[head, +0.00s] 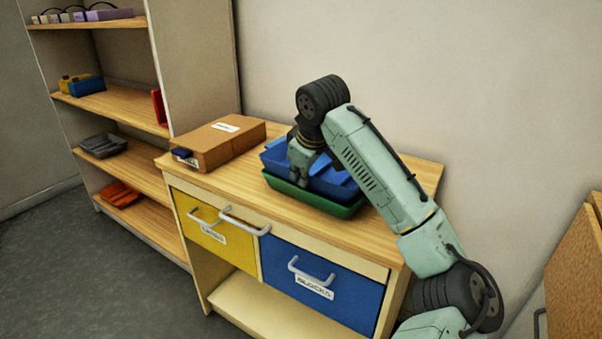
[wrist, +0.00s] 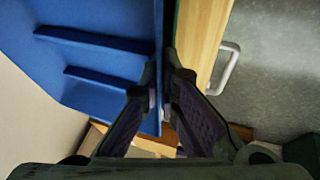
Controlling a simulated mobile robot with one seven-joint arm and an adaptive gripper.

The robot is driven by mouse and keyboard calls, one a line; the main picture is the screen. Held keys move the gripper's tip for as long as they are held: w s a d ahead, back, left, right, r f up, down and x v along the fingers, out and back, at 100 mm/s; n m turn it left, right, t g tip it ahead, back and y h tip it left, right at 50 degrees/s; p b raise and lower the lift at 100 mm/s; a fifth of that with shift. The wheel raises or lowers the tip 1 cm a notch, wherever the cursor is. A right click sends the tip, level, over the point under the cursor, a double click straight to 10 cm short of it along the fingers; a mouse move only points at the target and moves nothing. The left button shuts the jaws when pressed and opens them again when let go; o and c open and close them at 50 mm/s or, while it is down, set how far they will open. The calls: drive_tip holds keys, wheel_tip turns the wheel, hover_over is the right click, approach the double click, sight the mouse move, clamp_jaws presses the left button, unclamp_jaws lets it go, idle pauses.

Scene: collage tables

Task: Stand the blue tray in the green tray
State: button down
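The blue tray (head: 276,156) sits in or just over the green tray (head: 318,203) on the table top. The green tray's front wall shows below it. I cannot tell whether the blue tray rests fully on the green tray's floor. My gripper (head: 300,180) points down at the blue tray's front wall. In the wrist view, the fingers of my gripper (wrist: 164,78) are shut on that wall, one on each side. The blue tray (wrist: 85,85) with its inner ridges fills the left there, and a thin dark strip of the green tray shows beside it. My arm hides the right part.
A brown cardboard box (head: 225,137) stands to the left on the table (head: 240,182). The table has a yellow drawer (head: 213,235) and a blue drawer (head: 330,290) with handles. A shelf (head: 120,95) with trays and small items stands at the left. A wall is behind.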

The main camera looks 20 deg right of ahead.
drive_tip(key=shift+f, duration=0.4)
drive_tip(key=shift+f, duration=0.15)
drive_tip(key=shift+s+a+f, duration=0.1)
drive_tip(key=shift+s+f, duration=0.05)
drive_tip(key=shift+f, duration=0.25)
drive_tip(key=c, duration=1.9)
unclamp_jaws()
drive_tip(key=shift+f+b, duration=0.1)
drive_tip(key=shift+b, duration=0.2)
drive_tip(key=shift+o, duration=0.5)
drive_tip(key=shift+d+f, duration=0.2)
drive_tip(key=shift+f, duration=0.05)
drive_tip(key=shift+r, duration=0.25)
drive_tip(key=shift+r, duration=0.15)
drive_tip(key=b+v, duration=0.1)
drive_tip(key=v, duration=1.1)
drive_tip(key=shift+a+r, duration=0.2)
drive_tip(key=shift+r, duration=0.3)
